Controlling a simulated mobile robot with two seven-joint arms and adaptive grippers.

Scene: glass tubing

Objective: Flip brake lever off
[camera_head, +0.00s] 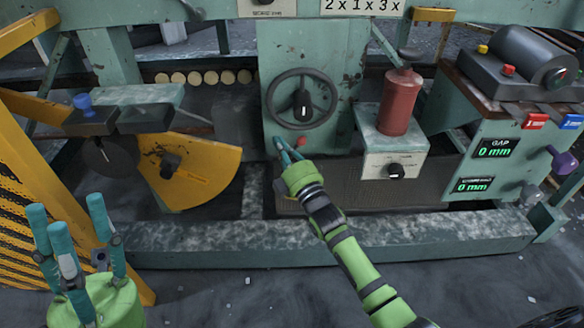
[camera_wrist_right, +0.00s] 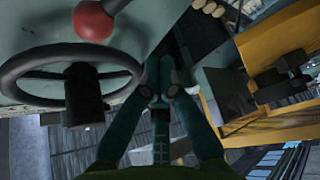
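A small red ball knob (camera_head: 300,142) shows just below the black handwheel (camera_head: 273,100) on the green machine. In the right wrist view a red ball (camera_wrist_right: 96,19) sits at the upper left, above the wheel rim (camera_wrist_right: 25,75). No label marks which part is the brake lever. My right gripper (camera_head: 286,148) is just below the wheel, close to the red knob. In the right wrist view its teal fingertips (camera_wrist_right: 162,66) come together with nothing visible between them. My left gripper (camera_head: 70,222) is open and empty at the lower left, fingers pointing up.
A red cylinder (camera_head: 401,103) on a block with a black knob (camera_head: 396,171) stands right of the wheel. A yellow disc guard (camera_head: 195,170) and a blue-topped lever (camera_head: 82,102) are at left. Two GAP-panel displays (camera_head: 493,148) are at right. A green beam (camera_head: 440,232) crosses in front.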

